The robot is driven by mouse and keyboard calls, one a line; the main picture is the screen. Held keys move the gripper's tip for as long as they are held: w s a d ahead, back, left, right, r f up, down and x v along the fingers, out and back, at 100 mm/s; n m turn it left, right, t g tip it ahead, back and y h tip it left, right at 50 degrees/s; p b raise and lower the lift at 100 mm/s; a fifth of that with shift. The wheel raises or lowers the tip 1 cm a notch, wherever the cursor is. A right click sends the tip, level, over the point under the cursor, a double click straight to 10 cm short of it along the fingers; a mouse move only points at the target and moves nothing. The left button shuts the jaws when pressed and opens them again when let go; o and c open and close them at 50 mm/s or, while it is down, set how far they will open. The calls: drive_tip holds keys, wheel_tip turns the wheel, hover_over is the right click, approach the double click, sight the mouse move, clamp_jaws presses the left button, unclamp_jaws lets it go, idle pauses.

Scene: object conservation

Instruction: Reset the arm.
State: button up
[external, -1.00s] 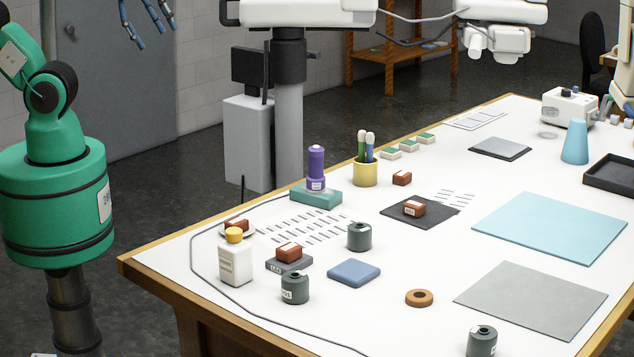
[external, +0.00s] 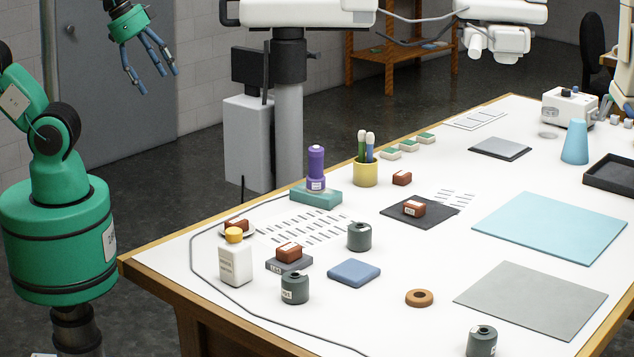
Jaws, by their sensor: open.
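My green arm stands at the left, beside the table. My gripper (external: 150,70) hangs at the upper left with its blue-grey fingers spread apart, pointing down. It is open and empty, in front of the grey door and well away from the table and everything on it.
The white table (external: 390,290) has a wooden edge. On it are a white bottle (external: 235,262), brown blocks (external: 289,252), dark cylinders (external: 295,288), a purple bottle (external: 316,165), a yellow pen cup (external: 366,173) and a cable. A grey column (external: 289,130) stands behind it.

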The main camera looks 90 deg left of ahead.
drive_tip(key=shift+f+b, duration=1.35)
drive_tip(key=shift+f, duration=0.5)
